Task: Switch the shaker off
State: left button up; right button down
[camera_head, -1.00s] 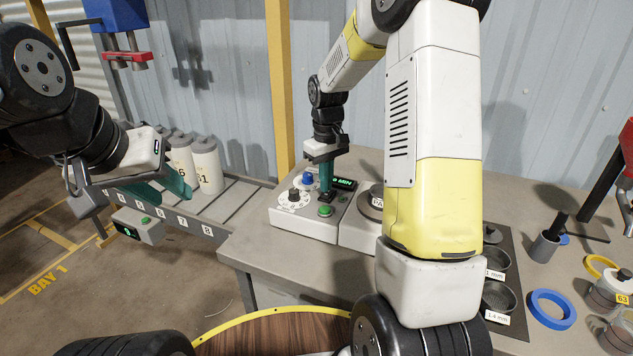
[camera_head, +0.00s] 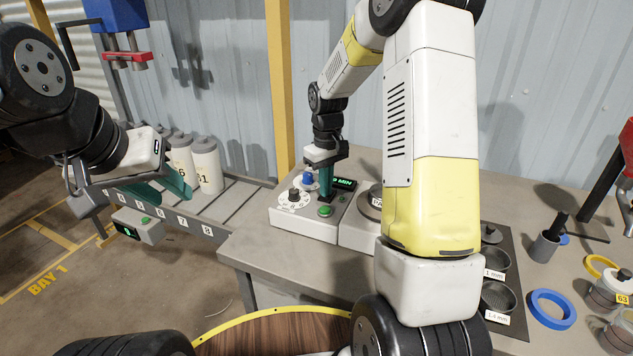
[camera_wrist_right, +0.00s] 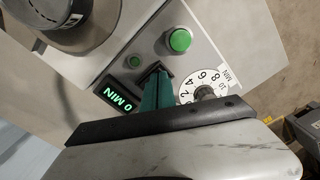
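The shaker's control box (camera_head: 300,222) stands on the bench, with a white numbered dial (camera_head: 292,200), a blue knob (camera_head: 308,178), a green button (camera_head: 325,211) and a lit display (camera_head: 343,184). In the right wrist view the display (camera_wrist_right: 121,98) reads 0 MIN upside down, beside a small green lamp (camera_wrist_right: 135,61) and the green button (camera_wrist_right: 179,40). My right gripper (camera_wrist_right: 157,76) has its teal fingers together, tips down at a dark spot on the panel between display and dial; contact is unclear. My left gripper (camera_head: 165,190) is open and empty, away from the shaker.
A round sieve pan (camera_head: 370,205) sits on the shaker right of the panel, partly behind my arm. Labelled sieves (camera_head: 497,298), a blue ring (camera_head: 552,309) and jars lie further right. White bottles (camera_head: 207,165) stand on the left rack. The bench front is clear.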

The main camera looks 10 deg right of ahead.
jog(key=shift+r, duration=3.45)
jog(key=s+r+m+t+y, duration=0.1)
jog(key=s+r+m+t, duration=0.15)
jog(key=s+r, duration=0.85)
jog(key=s+a+r+m+t+y, duration=0.1)
jog(key=s+a+m+t, duration=0.1)
jog(key=s, duration=1.1)
jog(key=shift+s+r+t, duration=0.15)
jog(key=shift+r+t, duration=0.2)
jog(key=shift+t, duration=0.5)
jog(key=shift+a, duration=0.1)
